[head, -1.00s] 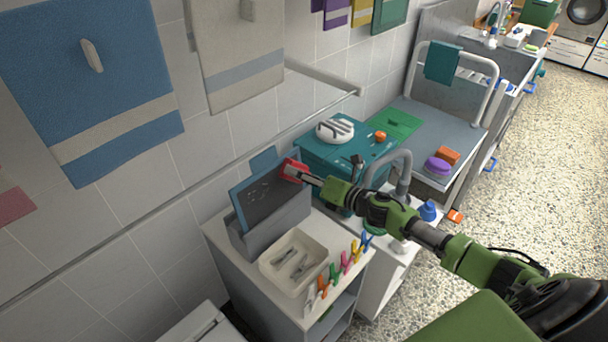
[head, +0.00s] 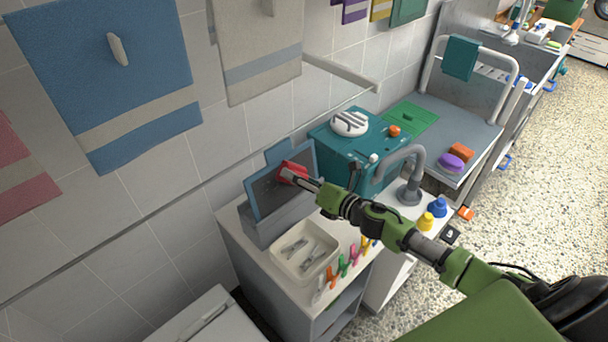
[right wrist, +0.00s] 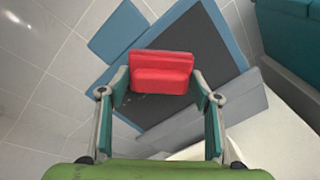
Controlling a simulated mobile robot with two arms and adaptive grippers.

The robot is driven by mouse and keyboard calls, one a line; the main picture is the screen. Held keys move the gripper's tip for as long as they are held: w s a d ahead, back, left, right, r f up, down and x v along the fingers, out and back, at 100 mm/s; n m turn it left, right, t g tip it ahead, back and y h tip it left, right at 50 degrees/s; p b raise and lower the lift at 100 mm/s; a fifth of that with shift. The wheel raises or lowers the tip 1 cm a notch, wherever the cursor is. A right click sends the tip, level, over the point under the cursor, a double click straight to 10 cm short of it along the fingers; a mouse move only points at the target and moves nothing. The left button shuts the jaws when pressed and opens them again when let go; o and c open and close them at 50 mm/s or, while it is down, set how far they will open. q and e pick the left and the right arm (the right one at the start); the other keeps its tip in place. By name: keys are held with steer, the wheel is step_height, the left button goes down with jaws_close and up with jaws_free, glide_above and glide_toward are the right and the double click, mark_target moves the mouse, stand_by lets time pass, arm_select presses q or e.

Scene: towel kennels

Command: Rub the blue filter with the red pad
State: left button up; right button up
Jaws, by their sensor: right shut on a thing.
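The blue filter (head: 263,192) is a blue-framed dark panel with a tab on top. It leans tilted in a grey holder (head: 277,222) on the white cabinet. My right gripper (head: 297,177) is shut on the red pad (head: 289,170), in front of the panel's upper middle. In the right wrist view the pad (right wrist: 161,72) sits between both fingers, over the dark panel (right wrist: 205,52). A few pale specks show just below it. The pad appears against the panel, but its contact face is hidden. My left gripper is not in view.
A cream tray (head: 306,268) with grey pegs stands in front of the holder, beside several coloured clips. A teal box (head: 338,150) and a grey tap (head: 408,165) stand to the right. Towels hang on the tiled wall behind.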

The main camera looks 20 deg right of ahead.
steer(key=shift+s+a+p, duration=0.25)
steer(key=shift+s+a, duration=0.05)
steer(key=shift+a, duration=0.55)
steer(key=shift+s+a+p, duration=0.2)
steer(key=shift+s+a, duration=0.1)
steer(key=shift+a, duration=0.6)
steer(key=shift+s+a+p, duration=0.25)
steer(key=shift+s+a, duration=0.05)
steer(key=shift+a, duration=0.55)
steer(key=shift+s+a+p, duration=0.15)
steer(key=shift+s+a, duration=0.1)
steer(key=shift+a, duration=0.45)
steer(key=shift+s+a+p, duration=0.1)
steer(key=shift+s+a, duration=0.15)
steer(key=shift+a, duration=0.5)
steer(key=shift+s+a+p, duration=0.15)
steer(key=shift+s+a, duration=0.1)
steer(key=shift+a, duration=0.45)
steer(key=v, duration=0.6)
steer(key=shift+d, duration=0.1)
